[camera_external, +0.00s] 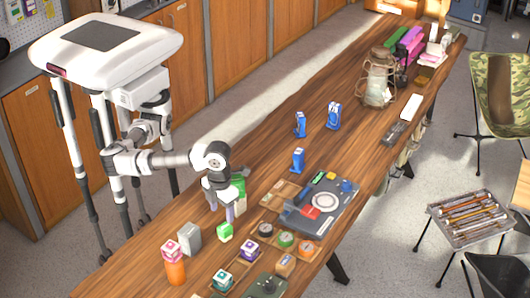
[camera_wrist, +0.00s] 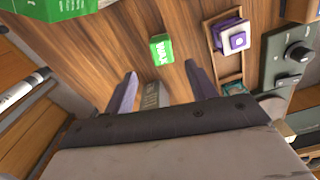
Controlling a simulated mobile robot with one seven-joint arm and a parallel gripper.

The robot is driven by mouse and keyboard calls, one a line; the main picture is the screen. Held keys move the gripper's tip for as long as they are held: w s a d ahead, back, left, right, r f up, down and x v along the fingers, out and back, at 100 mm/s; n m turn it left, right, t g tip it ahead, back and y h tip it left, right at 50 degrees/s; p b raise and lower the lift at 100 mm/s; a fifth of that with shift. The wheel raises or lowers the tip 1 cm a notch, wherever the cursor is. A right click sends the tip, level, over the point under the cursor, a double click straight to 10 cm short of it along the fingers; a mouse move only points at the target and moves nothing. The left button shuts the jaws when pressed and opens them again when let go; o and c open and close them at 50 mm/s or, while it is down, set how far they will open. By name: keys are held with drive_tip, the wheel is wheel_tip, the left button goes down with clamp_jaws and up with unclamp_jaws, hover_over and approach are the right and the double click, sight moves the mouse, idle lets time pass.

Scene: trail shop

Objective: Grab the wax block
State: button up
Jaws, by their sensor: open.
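The wax block is a small green block with white lettering. In the external view the wax block (camera_external: 225,231) sits on the wooden table just below my gripper (camera_external: 232,212). In the wrist view the wax block (camera_wrist: 162,49) lies beyond the fingertips of my gripper (camera_wrist: 163,82), roughly centred between them and apart from both. My gripper is open, points down and holds nothing. A grey box (camera_wrist: 151,95) shows between the fingers in the wrist view, partly hidden by the gripper body.
A grey box (camera_external: 189,239) and an orange cylinder (camera_external: 175,272) stand left of the wax block. A tall green box (camera_external: 239,187) stands behind my gripper. A purple-and-white block (camera_external: 249,250) sits in a wooden tray to the right, near a dark device (camera_external: 335,215).

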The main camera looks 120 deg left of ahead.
sight(225, 227)
drive_tip(key=f, duration=0.9)
drive_tip(key=shift+w+a+p, duration=0.1)
drive_tip(key=shift+w+p, duration=0.1)
drive_tip(key=shift+p, duration=0.2)
drive_tip(key=shift+c, duration=0.3)
drive_tip(key=c, duration=1)
drive_tip(key=shift+r, duration=0.2)
